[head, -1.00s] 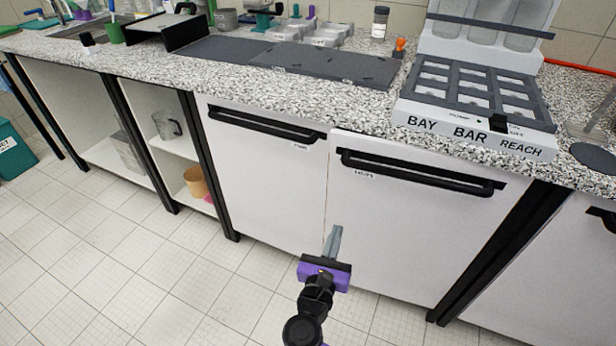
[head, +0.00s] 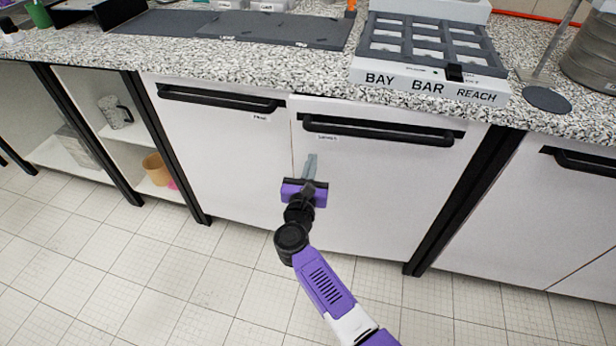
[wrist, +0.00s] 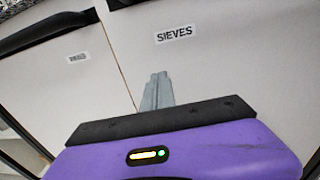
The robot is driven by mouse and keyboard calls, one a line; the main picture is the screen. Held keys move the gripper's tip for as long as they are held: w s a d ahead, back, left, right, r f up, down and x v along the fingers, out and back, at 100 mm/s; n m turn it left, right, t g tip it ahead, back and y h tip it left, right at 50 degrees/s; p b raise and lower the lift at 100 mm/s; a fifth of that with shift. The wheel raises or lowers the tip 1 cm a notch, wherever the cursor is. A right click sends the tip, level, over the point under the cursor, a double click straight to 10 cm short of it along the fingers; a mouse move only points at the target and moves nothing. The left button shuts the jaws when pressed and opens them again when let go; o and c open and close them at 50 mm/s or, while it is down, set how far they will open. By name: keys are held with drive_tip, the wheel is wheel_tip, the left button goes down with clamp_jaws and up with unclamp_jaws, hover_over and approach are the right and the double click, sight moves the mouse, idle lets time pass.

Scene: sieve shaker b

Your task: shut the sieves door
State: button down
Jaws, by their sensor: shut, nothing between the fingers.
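The sieves door (head: 370,190) is a white panel with a black bar handle (head: 378,130) along its top. Its label reads SIEVES in the wrist view (wrist: 174,34). The door looks flush or nearly flush with the white door on its left; a small gap cannot be ruled out. My purple gripper (head: 310,165) is in front of the door's left part, below the handle. Its grey fingers are together and empty, pointing at the door near the seam in the wrist view (wrist: 157,92). Whether the fingertips touch the door cannot be told.
Another white door (head: 215,150) with a black handle stands to the left. Open shelves (head: 120,130) with a mug and an orange cup are further left. The speckled worktop (head: 250,75) overhangs the doors and carries a labelled rack (head: 430,85). The tiled floor in front is clear.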

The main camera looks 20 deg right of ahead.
drive_tip(key=shift+w+d, duration=0.35)
drive_tip(key=shift+w, duration=0.25)
